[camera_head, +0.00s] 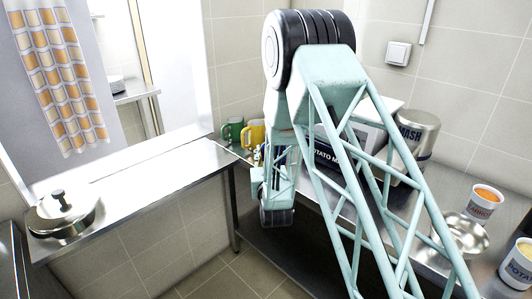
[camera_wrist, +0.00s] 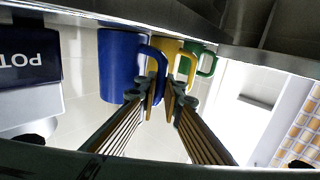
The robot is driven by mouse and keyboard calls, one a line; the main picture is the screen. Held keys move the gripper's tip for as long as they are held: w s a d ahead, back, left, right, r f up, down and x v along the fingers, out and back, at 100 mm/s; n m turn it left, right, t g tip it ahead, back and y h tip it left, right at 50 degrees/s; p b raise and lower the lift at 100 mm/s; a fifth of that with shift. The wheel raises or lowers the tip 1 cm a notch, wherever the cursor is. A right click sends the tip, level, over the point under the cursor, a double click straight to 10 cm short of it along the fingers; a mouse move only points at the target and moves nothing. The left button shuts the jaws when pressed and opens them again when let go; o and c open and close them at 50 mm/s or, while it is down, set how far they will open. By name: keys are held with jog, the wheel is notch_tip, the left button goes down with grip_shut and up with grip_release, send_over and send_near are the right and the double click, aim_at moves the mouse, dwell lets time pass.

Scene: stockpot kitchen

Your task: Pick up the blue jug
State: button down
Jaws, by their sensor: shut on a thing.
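The blue jug (camera_wrist: 122,68) hangs upside down in the wrist view, left of the middle, with its handle towards my fingers. My gripper (camera_wrist: 165,98) is shut on the handle of the blue jug. A yellow jug (camera_head: 252,134) and a green jug (camera_head: 232,131) stand side by side at the far end of the counter in the head view. They also show just behind the blue jug in the wrist view, the yellow jug (camera_wrist: 168,47) nearer than the green jug (camera_wrist: 206,62). In the head view my arm hides most of the blue jug and my fingertips.
A dark box lettered POTATO (camera_head: 328,158) stands right of the jugs, with a metal MASH canister (camera_head: 415,135) behind it. A bowl (camera_head: 463,236) and labelled tubs (camera_head: 484,203) lie farther right. A lidded pot (camera_head: 62,214) sits on the bare left counter (camera_head: 150,185).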

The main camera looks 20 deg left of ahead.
jog(key=shift+r, duration=0.2)
jog(key=shift+r+p, duration=0.55)
jog(key=shift+r, duration=1)
jog(key=shift+s+d+r, duration=0.1)
jog(key=shift+d, duration=0.05)
jog(key=s+d+r+p, duration=0.1)
jog(key=s+d+p, duration=0.1)
jog(key=s+d, duration=0.8)
jog(key=shift+s+d+r, duration=0.15)
jog(key=shift+d, duration=0.75)
jog(key=shift+r, duration=0.1)
